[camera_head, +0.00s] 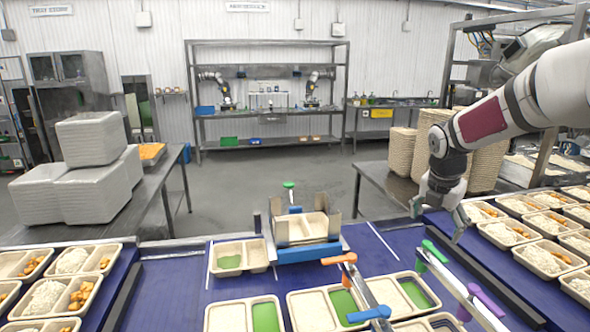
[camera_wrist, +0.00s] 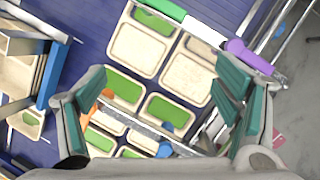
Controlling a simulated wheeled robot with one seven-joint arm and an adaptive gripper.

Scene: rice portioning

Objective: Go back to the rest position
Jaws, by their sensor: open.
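My gripper (camera_head: 438,212) hangs from my arm on the right in the head view, above the edge of the blue conveyor (camera_head: 180,288). In the wrist view my gripper (camera_wrist: 157,100) has its two fingers wide apart, with nothing held between them. Below it in the wrist view are two-compartment trays (camera_wrist: 140,48) with green in one compartment, apart from the fingers. The rest position itself is not marked in either view.
Filled trays (camera_head: 545,262) line the right conveyor, and more (camera_head: 66,262) line the left. A metal rail with a purple clamp (camera_head: 488,301) and green clamp (camera_head: 434,252) runs below my gripper. A tray holder (camera_head: 309,252) stands mid-conveyor.

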